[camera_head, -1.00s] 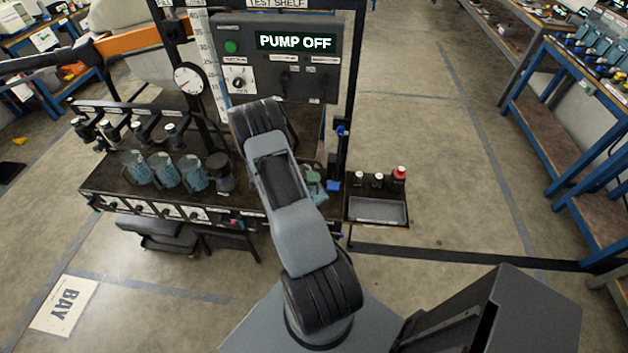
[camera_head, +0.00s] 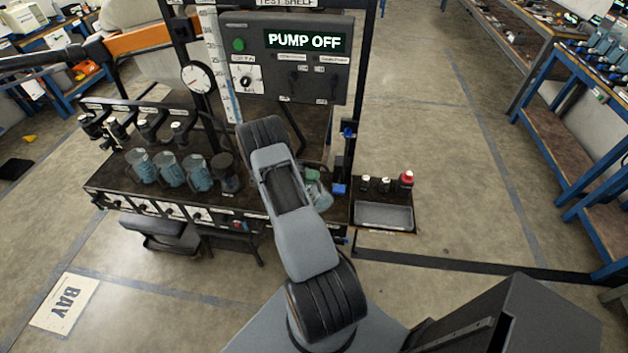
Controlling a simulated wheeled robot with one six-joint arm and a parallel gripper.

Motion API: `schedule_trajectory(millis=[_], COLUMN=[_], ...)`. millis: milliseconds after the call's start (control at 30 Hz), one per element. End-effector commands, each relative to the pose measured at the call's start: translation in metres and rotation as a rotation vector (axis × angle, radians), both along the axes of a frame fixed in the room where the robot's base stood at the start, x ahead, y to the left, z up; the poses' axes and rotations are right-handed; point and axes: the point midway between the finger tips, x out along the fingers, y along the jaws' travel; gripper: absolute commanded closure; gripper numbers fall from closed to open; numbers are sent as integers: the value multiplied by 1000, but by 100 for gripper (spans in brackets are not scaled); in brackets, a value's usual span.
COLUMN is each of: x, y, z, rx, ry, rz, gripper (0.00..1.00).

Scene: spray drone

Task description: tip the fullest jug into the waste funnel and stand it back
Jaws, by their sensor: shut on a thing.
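Three clear bluish jugs stand in a row on the dark bench: a left jug (camera_head: 139,165), a middle jug (camera_head: 168,169) and a right jug (camera_head: 197,172). Their fill levels are too small to compare. A dark round vessel (camera_head: 226,175), perhaps the waste funnel, is just right of them. Another clear bluish jug-like thing (camera_head: 319,196) shows partly beside my arm, looking tilted, with a green part at its top. My arm hides the rest of it. My gripper is hidden behind my own arm, so its hold cannot be seen.
The pump panel (camera_head: 292,55) reading PUMP OFF stands behind the bench. A round gauge (camera_head: 198,77) and a row of black taps (camera_head: 147,128) are at its left. A grey tray (camera_head: 384,214) with small bottles is at the right. Open floor lies beyond it.

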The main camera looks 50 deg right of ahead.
Motion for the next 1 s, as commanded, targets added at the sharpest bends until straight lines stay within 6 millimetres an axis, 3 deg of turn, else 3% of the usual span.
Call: schedule_trajectory(millis=[1000], x=[19], y=[-6], z=[9], rx=[47], ry=[146], rz=[1], gripper=[100])
